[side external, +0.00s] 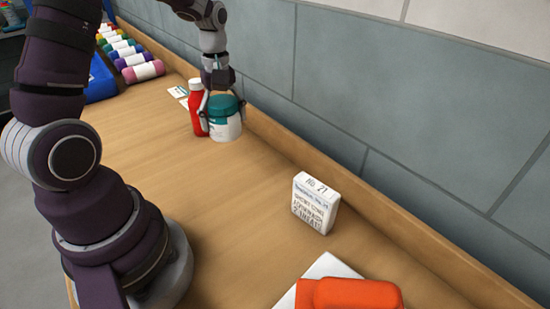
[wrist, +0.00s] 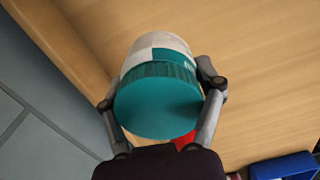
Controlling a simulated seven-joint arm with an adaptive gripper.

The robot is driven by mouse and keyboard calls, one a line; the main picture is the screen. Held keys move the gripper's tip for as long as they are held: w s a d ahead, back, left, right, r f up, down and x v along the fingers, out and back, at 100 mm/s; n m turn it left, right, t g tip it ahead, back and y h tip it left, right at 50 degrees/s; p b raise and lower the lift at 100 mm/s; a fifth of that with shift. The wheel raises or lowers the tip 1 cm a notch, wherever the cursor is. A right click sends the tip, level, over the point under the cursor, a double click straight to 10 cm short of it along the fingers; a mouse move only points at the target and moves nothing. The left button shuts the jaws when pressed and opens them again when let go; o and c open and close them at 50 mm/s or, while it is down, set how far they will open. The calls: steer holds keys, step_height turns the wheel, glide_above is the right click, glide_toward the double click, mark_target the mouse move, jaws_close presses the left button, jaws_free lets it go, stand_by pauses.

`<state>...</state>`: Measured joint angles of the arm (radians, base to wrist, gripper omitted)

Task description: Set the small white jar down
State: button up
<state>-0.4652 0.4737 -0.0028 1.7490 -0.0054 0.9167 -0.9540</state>
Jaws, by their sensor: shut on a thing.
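The small white jar (side external: 226,127) has a teal lid and a teal patch on its side. In the side view it is upright, at or just above the wooden counter near the wall; I cannot tell whether its base touches. My gripper (side external: 224,104) is above it with its fingers on both sides of the jar. In the wrist view the teal lid (wrist: 157,108) faces the camera, the white body (wrist: 147,45) shows beyond it, and my gripper (wrist: 162,95) is shut around it.
A red bottle with a white cap (side external: 196,108) stands close to the jar's left. A white printed box (side external: 315,203) and an orange item (side external: 350,294) are nearer the camera. A blue bin (side external: 100,80) and several coloured rolls (side external: 143,71) are farther back. The middle counter (side external: 200,190) is clear.

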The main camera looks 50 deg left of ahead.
glide_toward(181, 175)
step_height(181, 175, down, 6)
steer(key=shift+f, duration=0.15)
steer(key=o, duration=1.2)
step_height(181, 175, up, 13)
steer(key=d+r+m+t, duration=0.2)
steer(key=d+m, duration=0.3)
steer(key=w+d+r+m+t, duration=0.1)
steer(key=d+r+m, duration=0.1)
steer(key=d+m, duration=0.3)
steer(key=w+d+r+m+t, duration=0.1)
steer(key=d+r+m+t, duration=0.1)
steer(key=d+m, duration=0.4)
steer(key=shift+d+r+t, duration=0.3)
steer(key=shift+d, duration=0.25)
